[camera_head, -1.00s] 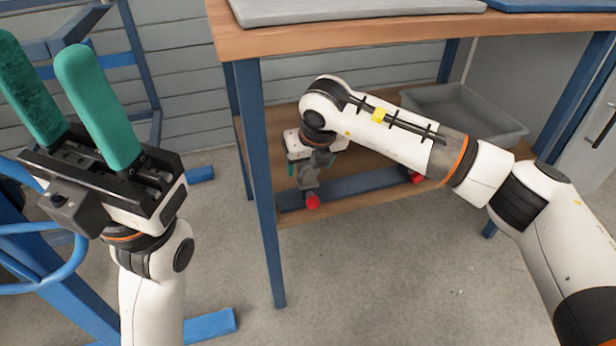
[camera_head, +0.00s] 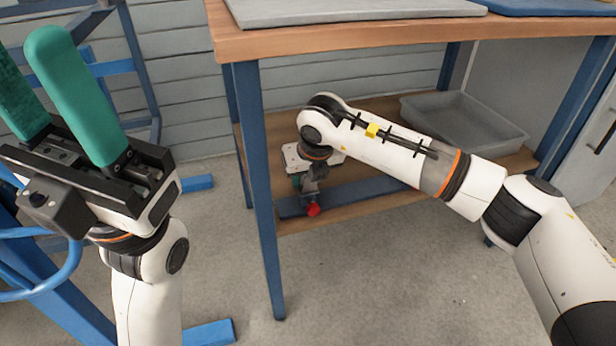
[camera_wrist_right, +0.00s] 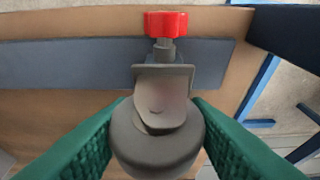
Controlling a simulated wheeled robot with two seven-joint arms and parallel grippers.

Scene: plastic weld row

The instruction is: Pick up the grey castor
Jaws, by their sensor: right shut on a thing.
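The grey castor (camera_wrist_right: 155,140) is between the green fingers of my right gripper (camera_wrist_right: 155,112) in the right wrist view. The fingers are shut on its rounded body. Its flat plate faces a red knob (camera_wrist_right: 165,24) on a short stem; whether they are joined I cannot tell. In the head view the castor (camera_head: 312,186) shows small beside the red knob (camera_head: 313,210), partly hidden by my right wrist. My left gripper (camera_head: 24,60) is empty, its green fingers upright and apart, at the left.
A blue-grey bar (camera_head: 365,190) lies on the wooden lower shelf (camera_head: 345,215). A grey tray (camera_head: 465,118) stands farther right on that shelf. The blue table leg (camera_head: 258,190) is close left of my right gripper, and the tabletop (camera_head: 380,35) is above. Blue frames stand at left.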

